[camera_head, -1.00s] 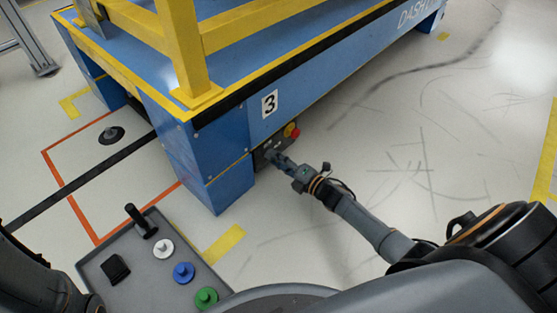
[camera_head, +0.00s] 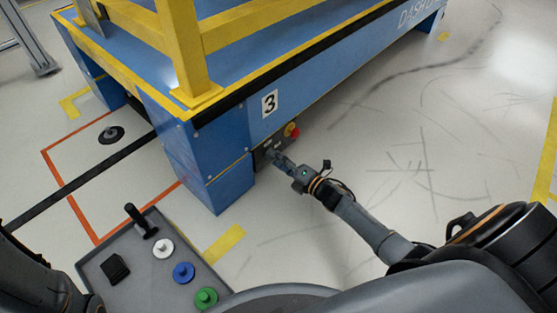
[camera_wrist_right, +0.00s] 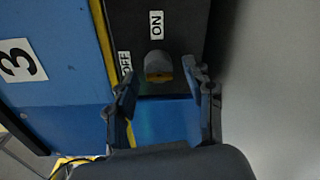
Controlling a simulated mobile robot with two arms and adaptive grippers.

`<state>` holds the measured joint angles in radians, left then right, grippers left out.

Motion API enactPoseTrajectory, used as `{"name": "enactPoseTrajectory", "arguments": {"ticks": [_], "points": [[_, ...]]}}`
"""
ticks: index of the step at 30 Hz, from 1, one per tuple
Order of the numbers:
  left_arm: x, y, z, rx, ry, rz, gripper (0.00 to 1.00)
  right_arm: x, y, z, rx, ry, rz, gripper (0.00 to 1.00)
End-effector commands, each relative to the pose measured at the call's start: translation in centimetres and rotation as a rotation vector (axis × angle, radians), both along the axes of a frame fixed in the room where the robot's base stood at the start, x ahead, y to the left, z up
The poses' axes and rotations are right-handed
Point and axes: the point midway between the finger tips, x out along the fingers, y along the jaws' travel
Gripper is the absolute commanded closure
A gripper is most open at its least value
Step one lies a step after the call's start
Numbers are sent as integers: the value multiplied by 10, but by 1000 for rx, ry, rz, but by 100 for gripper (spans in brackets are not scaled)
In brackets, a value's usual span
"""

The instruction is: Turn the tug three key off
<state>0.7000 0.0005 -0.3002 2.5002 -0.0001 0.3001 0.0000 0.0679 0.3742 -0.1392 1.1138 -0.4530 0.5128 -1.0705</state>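The blue tug marked 3 (camera_head: 225,150) stands across the upper part of the head view. Its dark control panel (camera_wrist_right: 185,20) is low on the side, and in the wrist view it carries the labels ON and OFF. The key switch (camera_wrist_right: 158,66) is a grey rounded knob with a yellowish part, next to these labels. My right gripper (camera_wrist_right: 160,82) is open, with its two fingers on either side of the key switch's lower end; contact cannot be told. In the head view, my right gripper (camera_head: 278,158) is at the panel. My left gripper is out of view.
A red knob on a yellow base (camera_head: 291,130) sits on the panel, to the right of my right gripper. A grey control box (camera_head: 135,285) with a joystick and several buttons is at the lower left. The floor right of the tug is clear.

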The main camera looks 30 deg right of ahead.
Motion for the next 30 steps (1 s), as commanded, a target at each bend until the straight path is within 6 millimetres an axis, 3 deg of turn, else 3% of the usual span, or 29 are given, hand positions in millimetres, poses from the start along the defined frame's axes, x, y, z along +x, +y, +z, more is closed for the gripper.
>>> {"name": "enactPoseTrajectory", "arguments": {"ticks": [11,24,30], "points": [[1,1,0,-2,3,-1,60,-9,-4,0,1,2,-1,46],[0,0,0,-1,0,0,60,-91,-31,4,0,2,0,46],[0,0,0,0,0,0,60,-110,-38,6,1,0,0,46]]}}
